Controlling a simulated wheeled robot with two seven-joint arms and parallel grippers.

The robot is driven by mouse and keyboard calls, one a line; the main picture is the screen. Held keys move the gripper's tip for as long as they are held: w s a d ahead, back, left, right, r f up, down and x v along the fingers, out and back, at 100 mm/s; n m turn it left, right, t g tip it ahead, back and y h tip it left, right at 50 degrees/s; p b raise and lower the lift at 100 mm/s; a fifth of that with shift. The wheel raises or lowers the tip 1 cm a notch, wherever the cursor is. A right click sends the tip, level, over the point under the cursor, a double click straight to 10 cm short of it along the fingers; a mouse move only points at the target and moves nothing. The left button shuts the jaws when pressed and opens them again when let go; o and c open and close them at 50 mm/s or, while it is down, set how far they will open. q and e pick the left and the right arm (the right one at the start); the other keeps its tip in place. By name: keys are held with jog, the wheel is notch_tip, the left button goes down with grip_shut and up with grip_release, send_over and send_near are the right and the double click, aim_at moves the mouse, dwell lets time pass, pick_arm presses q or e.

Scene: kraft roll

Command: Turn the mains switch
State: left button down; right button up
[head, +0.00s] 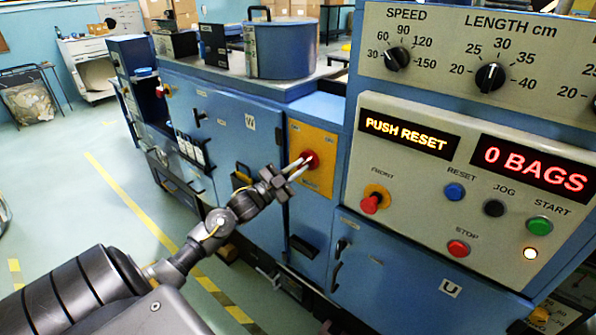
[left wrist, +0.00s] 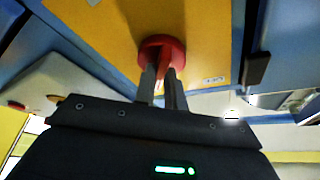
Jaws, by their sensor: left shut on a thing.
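The mains switch is a red rotary knob (head: 312,158) on a yellow plate (head: 318,140) on the front of the blue machine. My left gripper (head: 302,166) reaches it from the lower left and is shut on its handle. In the left wrist view the round red base of the switch (left wrist: 160,43) shows beyond the two fingers (left wrist: 160,75), which stand on either side of the handle. The fingers hide part of the handle, so its exact angle is hard to tell. My right gripper is not in view.
Right of the switch, a control panel (head: 420,240) has dials, coloured buttons and lit displays reading "PUSH RESET" and "0 BAGS". A blue drum (head: 281,50) stands on the machine top. Another red knob (head: 162,90) is farther left. The floor at left is open.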

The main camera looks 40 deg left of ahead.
pick_arm(q)
jog(key=shift+m+h, duration=0.3)
jog(key=shift+m, duration=0.4)
jog(key=shift+m+g, duration=0.3)
jog(key=c, duration=1.5)
grip_release()
jog(key=shift+o, duration=0.2)
